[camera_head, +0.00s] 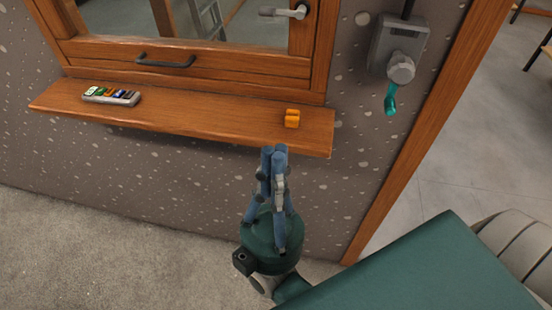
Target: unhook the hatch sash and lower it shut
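The hatch is a wooden-framed window above a wooden shelf, and its top is out of the picture. A sash rail (215,74) with a dark bar handle (165,62) crosses its lower part. Glass shows above the rail; I cannot tell exactly how the sash sits in the frame. A grey metal lever (284,12) sticks out leftward from the frame's right side and may be the hook. My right gripper (273,150) points up, just in front of and below the shelf's front edge. Its blue fingers are together, with nothing visible between them. My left gripper is out of view.
The wooden shelf (205,117) juts out below the hatch. It holds a small tray (111,96) of coloured pieces and an orange block (292,118). A grey wall box (400,45) with a teal handle (390,100) is at right. Open floor lies lower left.

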